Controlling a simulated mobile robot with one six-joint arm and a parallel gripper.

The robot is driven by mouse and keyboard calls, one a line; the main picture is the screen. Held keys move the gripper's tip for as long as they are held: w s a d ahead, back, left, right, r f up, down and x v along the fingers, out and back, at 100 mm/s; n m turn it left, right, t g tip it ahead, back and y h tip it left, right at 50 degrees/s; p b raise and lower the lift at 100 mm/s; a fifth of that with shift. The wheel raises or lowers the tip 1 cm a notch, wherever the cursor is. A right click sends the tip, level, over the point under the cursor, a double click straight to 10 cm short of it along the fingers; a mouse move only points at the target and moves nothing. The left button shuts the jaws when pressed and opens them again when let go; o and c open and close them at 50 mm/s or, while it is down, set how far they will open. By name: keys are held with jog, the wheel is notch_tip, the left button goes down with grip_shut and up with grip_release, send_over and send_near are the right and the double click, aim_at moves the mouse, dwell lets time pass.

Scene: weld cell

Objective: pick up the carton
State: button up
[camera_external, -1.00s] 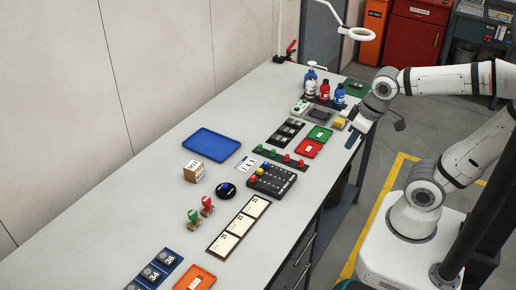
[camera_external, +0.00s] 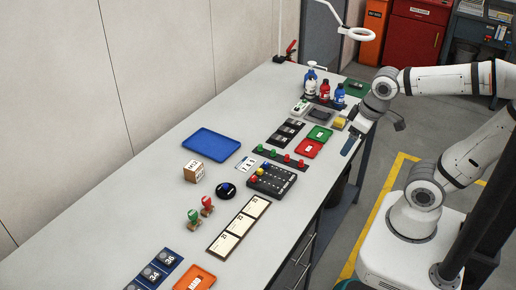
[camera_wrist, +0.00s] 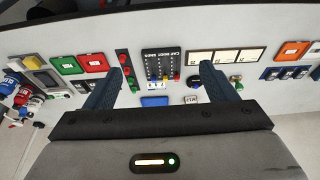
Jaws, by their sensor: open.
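The carton (camera_external: 193,172) is a small brown box with dark print on its faces. It stands upright on the grey workbench (camera_external: 130,215), left of the middle, in front of a blue tray. In the wrist view the carton (camera_wrist: 191,99) is small, between the fingers and nearer the right one. My gripper (camera_external: 349,146) is at the bench's right edge, well away from the carton. In the wrist view its two blue-grey fingers (camera_wrist: 168,78) are wide apart with nothing held between them.
The blue tray (camera_external: 211,145) lies behind the carton. A round black button (camera_external: 226,190), two stamps (camera_external: 200,211) and a black switch panel (camera_external: 272,181) are near it. Several bottles (camera_external: 324,90) stand at the far end. The bench left of the carton is clear.

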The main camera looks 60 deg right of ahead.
jog(key=w+a+r+g, duration=0.1)
jog(key=w+r, duration=0.2)
jog(key=w, duration=0.8)
jog(key=w+a+r, duration=0.2)
jog(key=w+r, duration=0.1)
jog(key=w, duration=0.8)
jog(key=n+g+b, duration=0.1)
jog(key=g+b, duration=0.1)
send_over(193, 165)
jog(key=f, duration=2.3)
jog(key=shift+s+a+f, duration=0.2)
jog(key=shift+a+f, duration=0.15)
jog(key=shift+f, duration=0.05)
jog(key=shift+a+f, duration=0.1)
jog(key=shift+f, duration=0.3)
jog(key=f, duration=0.2)
jog(key=f+p, duration=0.1)
jog(key=f, duration=0.2)
jog(key=f+p, duration=0.1)
jog(key=f, duration=0.2)
jog(key=shift+w+d, duration=0.15)
jog(key=shift+d, duration=0.25)
jog(key=shift+c, duration=0.6)
